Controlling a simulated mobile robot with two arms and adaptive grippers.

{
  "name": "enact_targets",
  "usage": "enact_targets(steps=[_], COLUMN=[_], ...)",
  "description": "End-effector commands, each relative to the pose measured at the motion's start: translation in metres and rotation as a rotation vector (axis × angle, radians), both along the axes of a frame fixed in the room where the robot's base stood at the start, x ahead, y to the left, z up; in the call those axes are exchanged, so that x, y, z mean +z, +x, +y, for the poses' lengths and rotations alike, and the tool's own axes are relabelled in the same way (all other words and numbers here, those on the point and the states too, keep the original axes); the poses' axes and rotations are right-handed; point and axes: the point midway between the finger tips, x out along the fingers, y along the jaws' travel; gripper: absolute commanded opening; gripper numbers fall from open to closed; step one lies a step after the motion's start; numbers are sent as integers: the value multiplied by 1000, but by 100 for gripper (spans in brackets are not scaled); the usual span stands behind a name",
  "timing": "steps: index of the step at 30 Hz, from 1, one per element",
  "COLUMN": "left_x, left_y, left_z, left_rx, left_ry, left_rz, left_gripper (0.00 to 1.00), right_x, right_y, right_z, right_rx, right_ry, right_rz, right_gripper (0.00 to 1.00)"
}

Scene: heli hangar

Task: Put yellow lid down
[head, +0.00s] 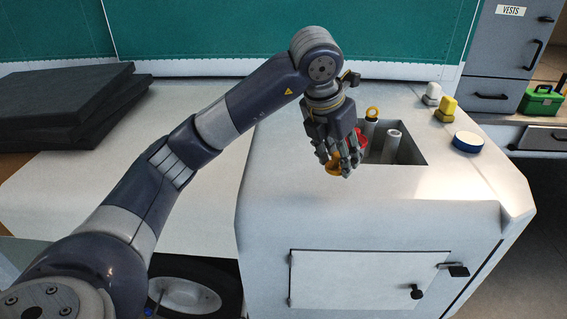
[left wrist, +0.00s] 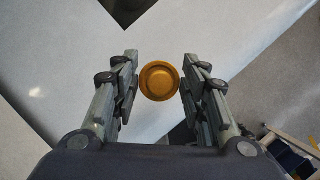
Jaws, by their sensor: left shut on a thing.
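The yellow lid (head: 333,168) is a round orange-yellow disc with a raised rim. My left gripper (head: 345,168) is shut on it, with its fingers pointing down at the front left edge of the square opening in the white cart top. In the left wrist view the lid (left wrist: 159,80) sits between the two fingers (left wrist: 160,92), over the pale surface. The fingers partly cover the lid in the head view. I cannot tell whether the lid touches the cart top. My right gripper is not in view.
On the white cart top (head: 455,182), a blue-rimmed lid (head: 467,143), a yellow cap (head: 446,109) and a white cap (head: 432,94) stand right. The front right top is clear.

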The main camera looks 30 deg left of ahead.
Motion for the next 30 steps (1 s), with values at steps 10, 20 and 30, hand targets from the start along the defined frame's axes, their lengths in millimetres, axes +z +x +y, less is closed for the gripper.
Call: enact_targets(steps=[10,20,30], left_x=[-5,-13,-44], left_y=[-30,-39,-38], left_z=[83,108,108], left_rx=[2,-5,-4], left_ry=[3,1,1], left_rz=[3,2,1], left_gripper=[28,28,28], right_x=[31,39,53], right_y=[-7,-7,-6], right_z=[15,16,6], right_rx=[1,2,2], right_ry=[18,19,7], right_rz=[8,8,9], right_gripper=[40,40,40])
